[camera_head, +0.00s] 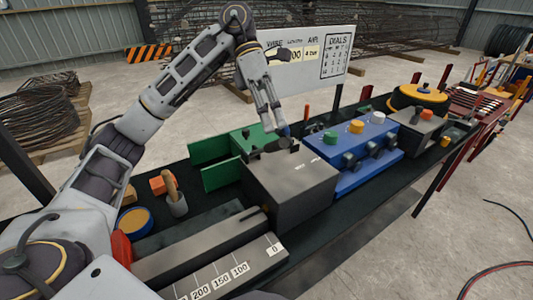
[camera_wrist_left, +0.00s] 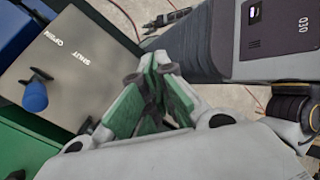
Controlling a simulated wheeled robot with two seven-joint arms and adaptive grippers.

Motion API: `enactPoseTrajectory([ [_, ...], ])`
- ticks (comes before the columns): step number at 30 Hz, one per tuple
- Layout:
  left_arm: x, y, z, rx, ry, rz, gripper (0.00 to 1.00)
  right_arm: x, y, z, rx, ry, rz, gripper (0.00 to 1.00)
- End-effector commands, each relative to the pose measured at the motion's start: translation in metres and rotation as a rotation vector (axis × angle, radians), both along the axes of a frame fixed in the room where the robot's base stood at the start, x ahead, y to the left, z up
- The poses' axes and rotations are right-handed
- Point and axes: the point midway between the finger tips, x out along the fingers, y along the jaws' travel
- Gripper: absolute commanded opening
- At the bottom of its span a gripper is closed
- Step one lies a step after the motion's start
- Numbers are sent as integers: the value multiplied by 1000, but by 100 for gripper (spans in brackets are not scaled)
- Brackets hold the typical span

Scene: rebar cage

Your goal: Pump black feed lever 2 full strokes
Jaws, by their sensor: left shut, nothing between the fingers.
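A grey machine box (camera_head: 290,185) stands on the bench in the head view. A short black lever-like part (camera_head: 279,145) lies along its top back edge; I cannot tell its exact shape. My left gripper (camera_head: 281,128) points down just above and behind that part. In the left wrist view its green-padded fingers (camera_wrist_left: 152,105) are together with nothing between them. The grey box top marked SHUT and OPEN (camera_wrist_left: 85,58) shows at the left there, with a blue-knobbed lever (camera_wrist_left: 36,95). Whether the gripper touches the black part cannot be told. My right gripper is not in view.
Green panels (camera_head: 222,175) stand left of the grey box. A blue block with coloured knobs (camera_head: 362,160) stands to its right. A cup with a wooden handle (camera_head: 177,205) and a round blue-rimmed tin (camera_head: 134,221) are at the left. A sign board (camera_head: 305,62) rises behind.

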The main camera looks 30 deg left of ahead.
Motion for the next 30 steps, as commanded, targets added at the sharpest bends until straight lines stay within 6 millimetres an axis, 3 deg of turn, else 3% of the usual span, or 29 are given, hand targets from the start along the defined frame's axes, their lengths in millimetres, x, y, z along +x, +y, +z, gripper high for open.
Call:
enactPoseTrajectory([
  [30, -7, -12, -18, -1, 1, 0, 0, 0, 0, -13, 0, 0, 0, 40],
])
